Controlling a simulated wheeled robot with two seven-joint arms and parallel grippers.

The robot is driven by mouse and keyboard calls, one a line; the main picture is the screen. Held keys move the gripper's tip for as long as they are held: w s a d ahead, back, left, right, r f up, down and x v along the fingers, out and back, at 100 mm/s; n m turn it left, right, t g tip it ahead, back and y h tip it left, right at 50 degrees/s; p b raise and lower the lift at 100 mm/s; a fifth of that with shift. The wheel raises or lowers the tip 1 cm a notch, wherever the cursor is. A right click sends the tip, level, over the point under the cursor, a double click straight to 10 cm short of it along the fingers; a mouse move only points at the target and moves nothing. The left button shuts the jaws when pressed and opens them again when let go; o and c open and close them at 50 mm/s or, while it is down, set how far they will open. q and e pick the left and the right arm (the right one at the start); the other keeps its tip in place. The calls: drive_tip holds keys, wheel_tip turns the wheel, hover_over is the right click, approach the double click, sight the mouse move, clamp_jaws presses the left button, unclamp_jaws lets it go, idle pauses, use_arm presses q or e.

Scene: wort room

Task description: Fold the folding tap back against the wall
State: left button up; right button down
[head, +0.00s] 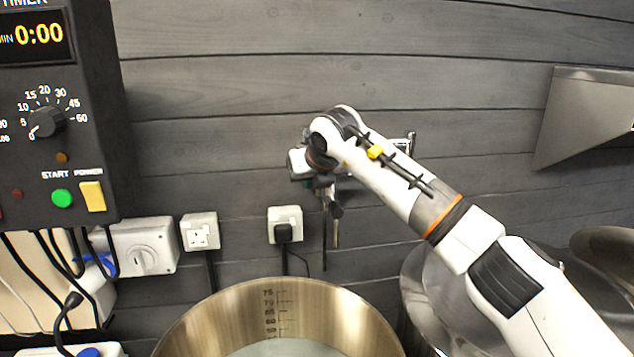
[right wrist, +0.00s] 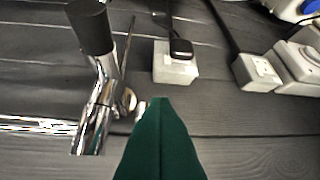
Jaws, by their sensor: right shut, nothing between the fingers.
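The folding tap is chrome with a black cylindrical end; in the right wrist view its body (right wrist: 100,95) stands left of my finger, with a chrome pipe running off to the left edge. In the head view my right arm hides most of it; a chrome part (head: 411,143) shows behind the arm, and a dark end hangs below my wrist. My right gripper (head: 300,166) is near the wall beside the tap, shut and empty. Its green fingertip (right wrist: 160,103) shows close to the tap's wall joint in the right wrist view; whether they touch is unclear. My left gripper is out of view.
A steel pot (head: 300,300) with volume marks stands below the tap. Wall sockets (head: 200,232) and a plugged-in one (head: 285,223) are to the left. A timer box (head: 55,120) fills the upper left. A steel hood (head: 590,115) juts out at right.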

drive_tip(key=shift+w+a+r+p, duration=0.1)
drive_tip(key=shift+w+a+p, duration=0.15)
drive_tip(key=shift+w+p, duration=0.55)
drive_tip(key=shift+w+b, duration=0.25)
drive_tip(key=shift+b, duration=0.05)
